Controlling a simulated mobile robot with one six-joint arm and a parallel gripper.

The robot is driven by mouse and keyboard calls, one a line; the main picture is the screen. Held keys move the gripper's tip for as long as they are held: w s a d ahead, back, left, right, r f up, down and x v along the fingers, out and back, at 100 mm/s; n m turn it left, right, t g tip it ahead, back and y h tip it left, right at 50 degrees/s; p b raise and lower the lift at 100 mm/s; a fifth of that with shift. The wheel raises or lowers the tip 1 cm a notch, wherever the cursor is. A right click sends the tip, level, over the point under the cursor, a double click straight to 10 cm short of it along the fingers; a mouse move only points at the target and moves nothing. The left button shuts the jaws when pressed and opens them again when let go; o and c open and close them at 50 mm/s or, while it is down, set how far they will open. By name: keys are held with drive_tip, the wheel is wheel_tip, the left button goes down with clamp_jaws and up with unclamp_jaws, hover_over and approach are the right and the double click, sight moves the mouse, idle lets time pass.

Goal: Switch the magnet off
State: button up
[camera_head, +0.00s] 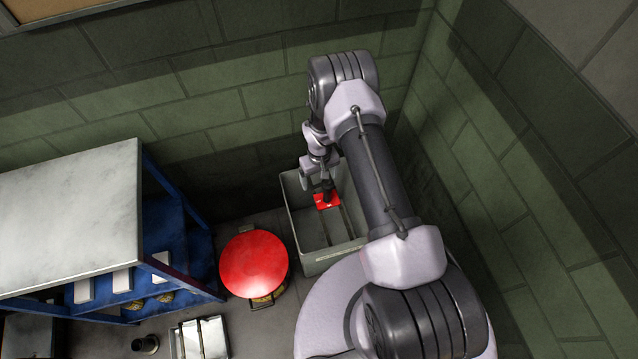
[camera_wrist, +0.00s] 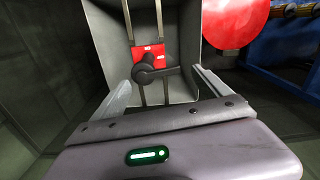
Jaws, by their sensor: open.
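The magnet's switch is a black rotary lever (camera_wrist: 152,70) on a red plate (camera_wrist: 147,50), inside a grey open bin (camera_wrist: 185,28). In the wrist view the lever's handle points to the right. In the head view the red plate (camera_head: 322,203) shows in the grey bin (camera_head: 325,262), with the lever mostly hidden by my gripper. My gripper (camera_wrist: 163,90) is open and empty, its two fingers spread to either side of the lever in the picture. I cannot tell how far the fingertips are from the lever, and I see no contact.
A round red lid (camera_head: 253,263) stands left of the bin; it also shows in the wrist view (camera_wrist: 235,22). A blue shelf unit with a pale top (camera_head: 75,215) stands further left. Green block walls (camera_head: 540,200) close in behind and to the right.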

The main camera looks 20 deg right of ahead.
sight(320, 185)
drive_tip(key=shift+f, duration=1.4)
drive_tip(key=c, duration=1.2)
drive_tip(key=b, duration=0.1)
drive_tip(key=m+b, duration=0.1)
drive_tip(key=shift+w+f+b, duration=0.2)
drive_tip(key=shift+w+b, duration=0.05)
drive_tip(key=shift+b, duration=0.05)
drive_tip(key=shift+c, duration=0.2)
drive_tip(key=shift+r+m, duration=0.25)
drive_tip(key=shift+m, duration=0.05)
drive_tip(key=o, duration=1.2)
drive_tip(key=shift+o, duration=0.2)
